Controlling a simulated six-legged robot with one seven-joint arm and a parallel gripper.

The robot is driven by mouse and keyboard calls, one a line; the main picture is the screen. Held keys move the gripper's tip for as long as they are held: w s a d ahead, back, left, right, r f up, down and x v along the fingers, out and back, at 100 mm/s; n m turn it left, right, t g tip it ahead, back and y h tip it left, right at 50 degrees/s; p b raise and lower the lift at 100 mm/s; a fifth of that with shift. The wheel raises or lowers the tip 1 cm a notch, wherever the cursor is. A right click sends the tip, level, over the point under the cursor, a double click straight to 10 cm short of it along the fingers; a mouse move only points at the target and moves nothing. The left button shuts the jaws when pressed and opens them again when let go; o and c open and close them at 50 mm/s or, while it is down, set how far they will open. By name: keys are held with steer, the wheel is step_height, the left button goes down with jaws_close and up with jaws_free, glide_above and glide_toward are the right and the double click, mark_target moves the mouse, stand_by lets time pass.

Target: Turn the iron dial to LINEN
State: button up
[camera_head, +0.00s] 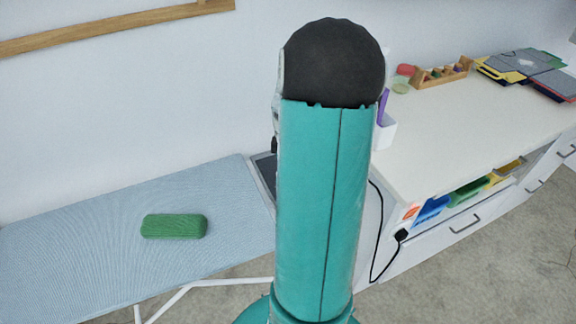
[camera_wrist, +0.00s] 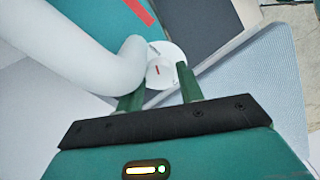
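In the wrist view, the iron's round white dial (camera_wrist: 171,52) has a raised centre knob with a short red mark. Lettering on it is too small to read. The iron's thick white handle (camera_wrist: 75,50) curves in from the left and ends beside the dial. My gripper (camera_wrist: 158,82) has two dark green fingers, spread apart, one on each side of the dial's near part. I cannot tell whether either finger touches it. In the head view, my arm blocks the middle and I cannot make out the iron or the gripper.
The pale blue ironing board (camera_head: 70,240) carries a green block (camera_head: 174,226). A white counter (camera_head: 450,120) at right holds a wooden rack (camera_head: 440,76) and coloured folders (camera_head: 520,66). A black cord (camera_head: 377,240) hangs near my arm. Bare floor shows at lower right.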

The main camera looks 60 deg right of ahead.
steer(key=shift+o, duration=1.2)
step_height(320, 180, up, 14)
steer(key=shift+f, duration=0.1)
steer(key=w+a+r+m+t+h, duration=0.1)
steer(key=w+a+r, duration=0.15)
steer(key=a, duration=0.75)
steer(key=w+a+r+m+t+h, duration=0.15)
steer(key=a+r, duration=0.25)
steer(key=a, duration=0.6)
steer(key=s+a+m+t+y, duration=0.1)
steer(key=s+a, duration=0.2)
steer(key=a, duration=0.5)
steer(key=s+a+m+t+y, duration=0.1)
steer(key=s+a+m+t, duration=0.1)
steer(key=a, duration=0.6)
steer(key=shift+s+a+r, duration=0.15)
steer(key=shift+s+a, duration=0.25)
steer(key=shift+s, duration=0.25)
